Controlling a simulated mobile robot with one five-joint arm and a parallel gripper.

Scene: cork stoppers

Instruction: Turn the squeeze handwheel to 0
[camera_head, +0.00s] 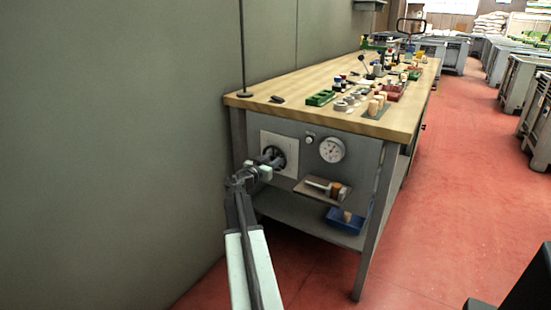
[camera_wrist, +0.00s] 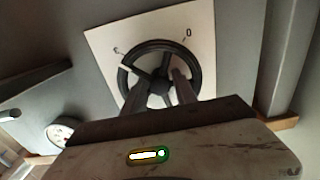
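The black squeeze handwheel (camera_head: 279,151) is mounted on a pale square plate (camera_head: 291,143) on the bench's end panel. In the wrist view the handwheel (camera_wrist: 154,45) is a spoked ring with a central hub. A "0" is printed on the plate (camera_wrist: 203,27) at upper right, and a smaller, unclear mark is at upper left. My gripper (camera_wrist: 160,82) is in front of the wheel, its two fingers apart, one on each side of the hub. They overlap the lower part of the wheel; whether they touch a spoke or rim I cannot tell.
A round dial gauge (camera_head: 332,149) is right of the plate. Below it are a small shelf (camera_head: 310,190) with items and a blue bin (camera_head: 345,221). The wooden benchtop (camera_head: 310,80) holds many small objects. Red floor is open to the right; a wall is at left.

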